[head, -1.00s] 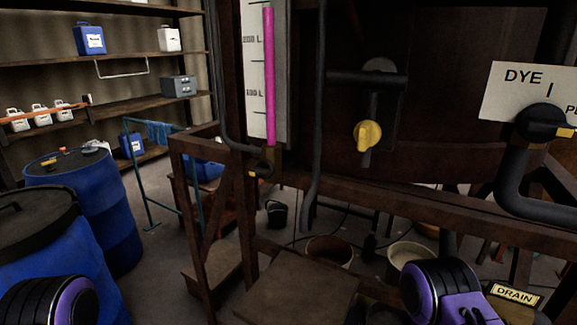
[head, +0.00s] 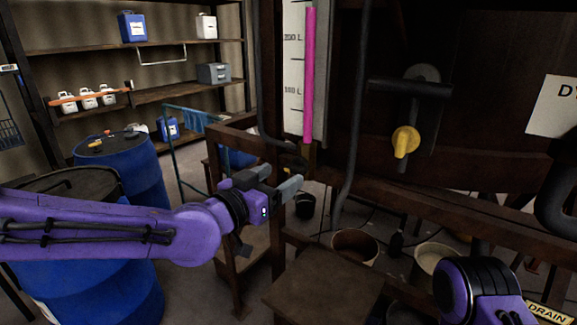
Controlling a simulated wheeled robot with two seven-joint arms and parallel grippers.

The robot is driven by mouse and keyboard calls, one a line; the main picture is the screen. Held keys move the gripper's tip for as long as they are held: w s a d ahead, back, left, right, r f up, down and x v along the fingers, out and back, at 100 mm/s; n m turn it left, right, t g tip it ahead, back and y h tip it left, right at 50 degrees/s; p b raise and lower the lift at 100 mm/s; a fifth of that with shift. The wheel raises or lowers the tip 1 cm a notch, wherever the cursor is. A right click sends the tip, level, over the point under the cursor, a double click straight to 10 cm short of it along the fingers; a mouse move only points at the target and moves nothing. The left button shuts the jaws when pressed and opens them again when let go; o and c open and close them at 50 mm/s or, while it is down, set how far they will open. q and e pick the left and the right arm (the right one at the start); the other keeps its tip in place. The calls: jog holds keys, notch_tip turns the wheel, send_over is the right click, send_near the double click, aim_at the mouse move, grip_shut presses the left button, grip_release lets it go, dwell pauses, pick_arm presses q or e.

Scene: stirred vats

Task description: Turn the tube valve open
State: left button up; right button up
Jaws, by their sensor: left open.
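The sight tube (head: 309,75) holds a magenta column against a white scale board in the upper middle of the head view. At its foot is the small dark tube valve (head: 291,165), low on the wooden frame. It is dim, and its handle's angle is hard to make out. My left gripper (head: 281,179) is open and empty, its grey fingers pointing right, just below and left of the valve in the picture. I cannot tell whether it touches the valve. My right gripper is out of view; only part of my right arm shows at the lower right.
A yellow-handled valve (head: 405,141) is on the vat to the right. A dark hose (head: 352,130) hangs right of the tube. Wooden beams (head: 420,205) frame the vat. Blue drums (head: 135,175) stand at the left, and a brown bucket (head: 355,246) is on the floor.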

aim_at(288, 170)
pick_arm(q)
jog(key=x, duration=0.4)
jog(key=shift+w+d+p, duration=0.1)
jog(key=shift+w+p, duration=0.1)
jog(key=shift+p, duration=0.2)
jog(key=c, duration=1.1)
jog(key=shift+o, duration=0.2)
jog(key=n, duration=0.4)
jog(key=shift+w+n+p, duration=0.1)
jog(key=shift+n+p, duration=0.2)
jog(key=shift+n, duration=0.1)
jog(key=n, duration=0.4)
jog(key=shift+n, duration=0.3)
jog(key=n, duration=0.3)
jog(key=shift+w+a+f+n+b, duration=0.1)
jog(key=shift+a+f+n+b, duration=0.1)
jog(key=shift+a+n+b, duration=0.15)
jog(key=n+b, duration=0.1)
jog(key=n, duration=0.3)
jog(key=shift+n, duration=0.35)
